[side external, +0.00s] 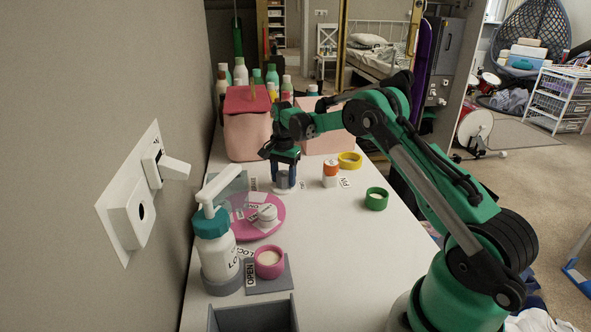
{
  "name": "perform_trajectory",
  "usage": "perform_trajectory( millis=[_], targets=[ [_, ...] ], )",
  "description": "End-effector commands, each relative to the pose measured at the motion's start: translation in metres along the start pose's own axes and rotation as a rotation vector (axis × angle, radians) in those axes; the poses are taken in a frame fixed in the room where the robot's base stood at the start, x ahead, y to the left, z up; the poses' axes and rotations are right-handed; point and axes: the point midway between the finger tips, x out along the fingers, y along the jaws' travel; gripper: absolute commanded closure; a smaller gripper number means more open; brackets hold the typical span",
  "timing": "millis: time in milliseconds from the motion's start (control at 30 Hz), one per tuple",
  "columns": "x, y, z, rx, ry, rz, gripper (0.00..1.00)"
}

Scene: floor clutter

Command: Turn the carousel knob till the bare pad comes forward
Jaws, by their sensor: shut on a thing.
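The carousel (277,222) is a pink round disc on the white table, left of centre. A white lidded jar (267,213) stands on it, with small white labels and a greyish see-through panel (236,188) behind. My gripper (285,168) points down just beyond the disc's far right edge. It is shut on a white knob-like piece (285,184) with a greyish base. The fingers cover its upper part, and I cannot tell how it joins the carousel. The bare pad cannot be made out clearly at this size.
A white pump bottle (217,255) and a pink open jar (269,265) stand in front of the carousel. A grey tray (254,314) is nearest. An orange-and-white bottle (330,174), yellow ring (350,160) and green jar (376,199) lie right. Pink containers (246,137) stand behind.

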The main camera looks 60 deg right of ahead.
Motion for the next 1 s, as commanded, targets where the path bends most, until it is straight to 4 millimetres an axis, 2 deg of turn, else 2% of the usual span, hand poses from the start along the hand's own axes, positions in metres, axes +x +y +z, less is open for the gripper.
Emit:
perform_trajectory(
  millis=[1000],
  targets=[
    [-0.0004,0.0012,0.0006,0.947,0.000,0.002,1.00]
  ],
)
